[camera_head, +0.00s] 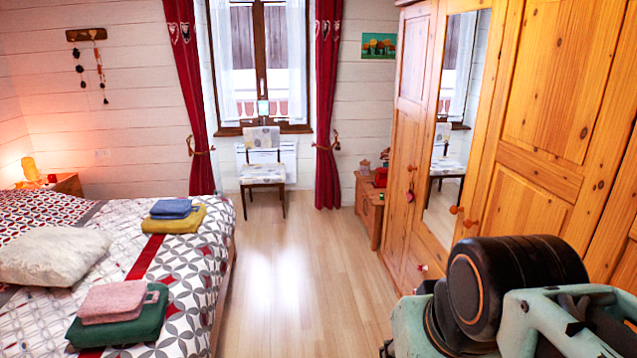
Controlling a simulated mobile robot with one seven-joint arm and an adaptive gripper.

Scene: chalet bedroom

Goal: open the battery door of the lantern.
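I cannot make out a lantern or a battery door for certain. A small pale upright object (263,108) stands in front of the window, above the chair back; it is too small to tell what it is. Several small items, some red (381,176), sit on a low wooden cabinet (369,212) beside the wardrobe, also too small to tell. A glowing orange lamp (31,170) stands on the bedside table at the far left. Part of my arm fills the bottom right corner; my gripper's fingers do not show.
The bed (190,262) takes the left side, with folded towels (122,315) and a white pillow (55,257) on it. A wooden wardrobe (545,100) lines the right. A chair (262,172) stands by the window (262,60). The wooden floor (300,270) between is clear.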

